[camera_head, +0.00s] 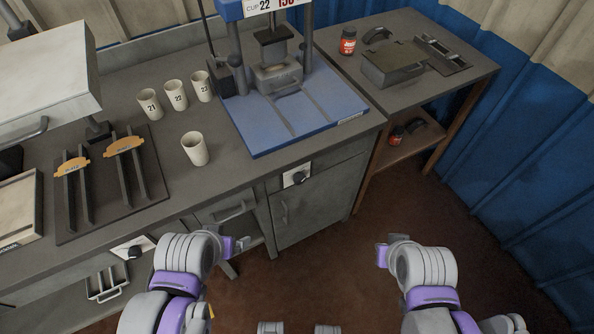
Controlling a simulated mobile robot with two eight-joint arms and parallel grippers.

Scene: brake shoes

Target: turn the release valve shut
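A blue press (268,120) stands on the grey workbench at the upper middle, under a sign reading "CUP 22". I cannot pick out a part clearly marked as the release valve. A dark knob on a white plate (298,178) is on the bench front below the press. A second dark knob on a white plate (134,251) is further left on the bench front. My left gripper (239,245) is in front of the bench, below and left of the first knob. My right gripper (382,252) is to the right, over the floor. Neither touches anything; their finger gaps are unclear.
Several cups (195,149) stand left of the press. A side table (468,77) at right carries a red jar (348,41) and a grey box (393,65). Floor before the bench is clear.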

